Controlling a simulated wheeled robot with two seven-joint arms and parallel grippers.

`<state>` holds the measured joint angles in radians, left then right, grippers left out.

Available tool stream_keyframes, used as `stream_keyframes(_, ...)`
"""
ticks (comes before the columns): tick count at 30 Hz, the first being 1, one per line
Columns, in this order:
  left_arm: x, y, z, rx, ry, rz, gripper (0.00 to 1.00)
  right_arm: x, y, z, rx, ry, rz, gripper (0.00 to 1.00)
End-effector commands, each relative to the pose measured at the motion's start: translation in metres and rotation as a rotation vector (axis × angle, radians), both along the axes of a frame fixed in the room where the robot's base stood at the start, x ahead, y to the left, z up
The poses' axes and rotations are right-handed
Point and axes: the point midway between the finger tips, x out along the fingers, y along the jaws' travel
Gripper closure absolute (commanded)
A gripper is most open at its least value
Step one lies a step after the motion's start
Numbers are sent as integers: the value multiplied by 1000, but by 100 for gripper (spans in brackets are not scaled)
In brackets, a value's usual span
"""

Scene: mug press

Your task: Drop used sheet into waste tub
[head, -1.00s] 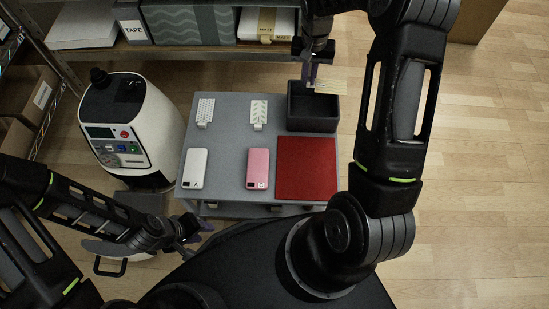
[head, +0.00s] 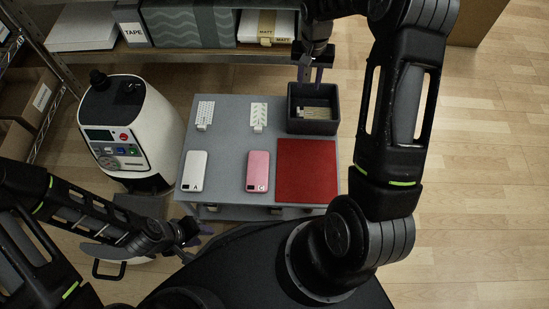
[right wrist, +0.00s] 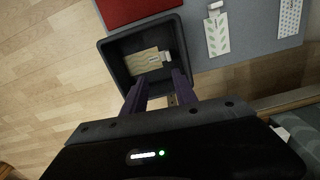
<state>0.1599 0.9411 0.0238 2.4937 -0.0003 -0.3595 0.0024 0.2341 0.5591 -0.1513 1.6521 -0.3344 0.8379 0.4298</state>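The used sheet (head: 314,113), a small tan card with a pale tab, lies inside the dark waste tub (head: 291,122) at the table's back right corner. In the right wrist view the sheet (right wrist: 145,62) lies in the tub (right wrist: 113,72), apart from the fingers. My right gripper (head: 313,78) is above the tub's far rim; in the right wrist view its purple fingers (right wrist: 158,90) are spread and empty. My left gripper (head: 205,236) is low in front of the table at the left; its finger opening is too small to tell.
The grey table (head: 229,155) also holds a white phone (head: 195,170), a pink phone (head: 258,170), a red mat (head: 307,170) and two white patterned sheets (head: 205,111) (head: 259,114). A white machine (head: 128,125) stands left, and a shelf (head: 180,56) runs behind.

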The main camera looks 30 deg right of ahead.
Motion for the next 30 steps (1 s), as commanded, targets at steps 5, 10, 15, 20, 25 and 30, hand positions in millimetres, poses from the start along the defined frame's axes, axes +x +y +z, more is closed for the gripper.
stream_keyframes(5, -1, -1, 5, -1, 1, -2, 64, 1, 0, 14, 0, -2, 0, 66)
stream_keyframes(10, -3, -2, 12, -4, 5, -6, 64, 1, 0, 42, -1, -3, 0, 66)
stream_keyframes(15, -3, -3, 18, -5, 6, -8, 64, 1, 0, 68, -1, -3, 0, 66)
stream_keyframes(20, -3, -3, 20, -5, 5, -9, 64, 0, 0, 78, -1, -1, 0, 66)
stream_keyframes(25, -3, -3, 19, -5, 5, -8, 64, 0, 0, 78, 0, 0, 0, 66)
stream_keyframes(30, -3, -3, 19, -5, 5, -8, 64, 0, 0, 78, 0, 0, 0, 66)
